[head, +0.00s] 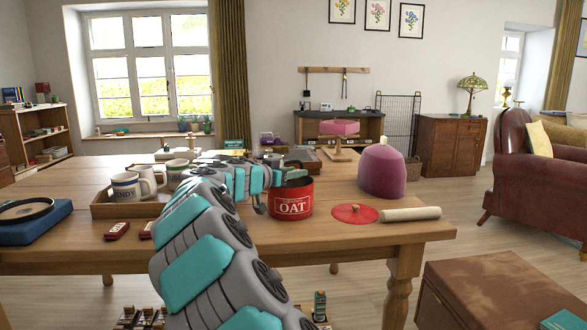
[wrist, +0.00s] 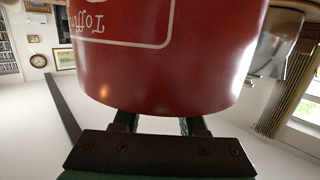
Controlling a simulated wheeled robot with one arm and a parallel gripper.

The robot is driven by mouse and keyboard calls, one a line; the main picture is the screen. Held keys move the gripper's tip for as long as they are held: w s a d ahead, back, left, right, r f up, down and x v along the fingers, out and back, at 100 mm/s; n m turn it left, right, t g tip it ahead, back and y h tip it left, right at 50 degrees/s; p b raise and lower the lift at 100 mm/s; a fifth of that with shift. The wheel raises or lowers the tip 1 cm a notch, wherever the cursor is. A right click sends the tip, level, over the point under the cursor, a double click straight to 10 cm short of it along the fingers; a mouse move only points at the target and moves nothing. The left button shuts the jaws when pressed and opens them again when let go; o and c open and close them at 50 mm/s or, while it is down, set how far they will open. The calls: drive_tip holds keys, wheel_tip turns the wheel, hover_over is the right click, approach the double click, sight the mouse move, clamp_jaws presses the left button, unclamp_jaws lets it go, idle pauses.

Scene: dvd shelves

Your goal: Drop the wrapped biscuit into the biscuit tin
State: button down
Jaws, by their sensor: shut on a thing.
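The biscuit tin (head: 291,204) is a red round tin marked "OAT", standing on the wooden table in the head view. Its red lid (head: 354,214) lies flat beside it. My gripper (wrist: 160,124) shows in the wrist view, its two fingers running up behind a red wrapped biscuit (wrist: 160,75). Its white lettering, upside down, starts "Toff". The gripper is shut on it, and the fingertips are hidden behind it.
Two red packets (head: 117,230) lie at the table's front edge, left of my arm. A wooden tray (head: 104,209) with mugs (head: 127,187) stands behind them. A purple cosy (head: 382,171) and a pale roller (head: 410,214) are right of the tin.

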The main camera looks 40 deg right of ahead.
sight(290, 196)
drive_tip(key=shift+c, duration=1.9)
unclamp_jaws()
drive_tip(key=b+v, duration=0.1)
drive_tip(key=v, duration=0.6)
drive_tip(key=shift+a, duration=0.4)
drive_tip(key=shift+s, duration=0.15)
